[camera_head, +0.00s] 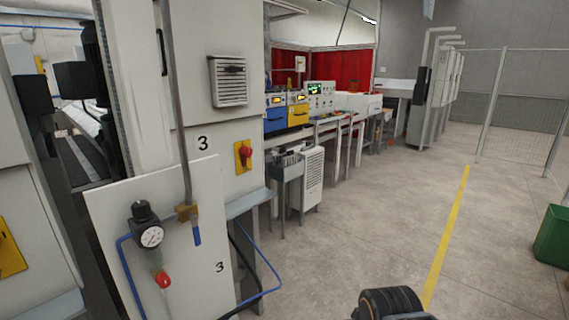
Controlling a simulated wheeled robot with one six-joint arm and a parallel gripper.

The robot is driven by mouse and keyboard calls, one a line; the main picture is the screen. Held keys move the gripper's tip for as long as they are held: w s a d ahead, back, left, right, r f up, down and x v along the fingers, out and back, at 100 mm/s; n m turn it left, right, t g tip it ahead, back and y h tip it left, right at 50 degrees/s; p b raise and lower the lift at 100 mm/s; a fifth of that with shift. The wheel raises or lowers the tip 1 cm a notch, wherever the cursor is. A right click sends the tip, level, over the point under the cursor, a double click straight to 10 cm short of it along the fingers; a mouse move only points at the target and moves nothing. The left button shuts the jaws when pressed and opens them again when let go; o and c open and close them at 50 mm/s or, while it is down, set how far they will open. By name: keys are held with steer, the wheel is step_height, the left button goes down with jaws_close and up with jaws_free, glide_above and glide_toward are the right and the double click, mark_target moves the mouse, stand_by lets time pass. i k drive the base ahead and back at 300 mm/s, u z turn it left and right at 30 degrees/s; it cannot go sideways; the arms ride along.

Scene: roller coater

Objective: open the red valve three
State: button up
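A pale panel (110,215) marked 3 stands at the lower left. On it are a round pressure gauge (151,236) with a black knob on top, and a red part (163,281) below the gauge. A brass fitting with a blue lever (197,236) hangs on a vertical pipe; the lever points down. A red knob (246,152) sits on a yellow plate on the machine wall, beside another 3. I cannot tell which red part is the valve meant. A dark rounded part of my arm shows at the bottom edge; my gripper's fingers are not in view.
Blue hoses (262,262) loop below the panel's right side. A workbench (330,127) with instruments runs toward the back. A green bin (552,238) stands at the right edge. The grey floor (400,190) between is open, crossed by a yellow line (447,235).

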mark_target(162, 279)
steer(key=u, duration=1.4)
